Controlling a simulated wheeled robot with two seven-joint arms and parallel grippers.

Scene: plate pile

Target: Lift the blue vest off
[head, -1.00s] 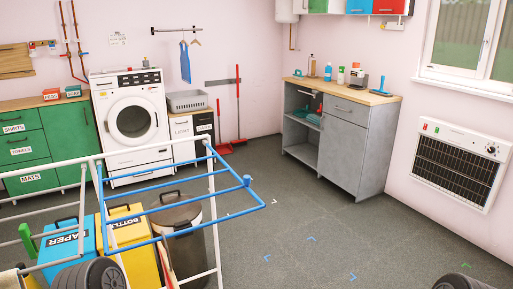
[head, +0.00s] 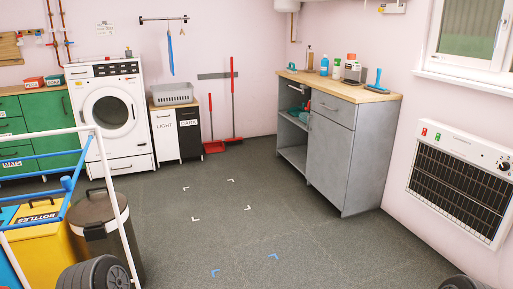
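The blue vest (head: 170,49) hangs from the wall rail (head: 178,18) at the back, above the grey basket. It shows as a narrow blue strip, so its shape is hard to make out. What holds it at the rail is too small to tell. Neither of my grippers is in the head view. Only dark rounded parts, which look like my arms, show at the bottom left and bottom right edges, far from the vest.
A grey basket (head: 172,93) sits on the LIGHT/DARK cabinet (head: 163,133) below the rail. A white washer (head: 110,118) stands left of it, and red-handled tools (head: 233,100) right. A drying rack (head: 126,222) and bins (head: 97,216) stand at near left. The middle floor is clear.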

